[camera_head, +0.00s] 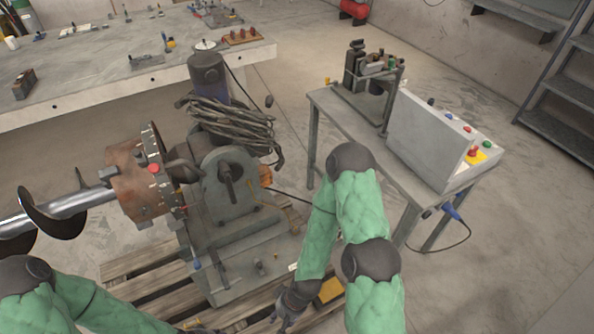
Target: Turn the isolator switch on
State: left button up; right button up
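A grey sloped control box (428,138) stands on the small metal table at the right. A red knob on a yellow plate (478,156), which looks like the isolator switch, is at the front right of its top face. Its exact position is too small to read. My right gripper (279,322) is low at the bottom centre, beside the machine base and well away from the box. Its fingers look apart and empty. My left gripper (195,328) shows only partly at the bottom edge, so its fingers cannot be made out.
The auger positioner (230,190) with coiled cable stands on a wooden pallet (140,268) at left centre. Small red, blue and green buttons (467,129) sit near the switch. A blue plug (452,212) hangs at the table (330,104). Floor at right is clear.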

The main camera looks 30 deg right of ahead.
aim_at(473, 153)
jog(key=k+l+z, duration=0.15)
jog(key=l+z, duration=0.3)
jog(key=k+l+z, duration=0.15)
jog(key=l+z, duration=0.8)
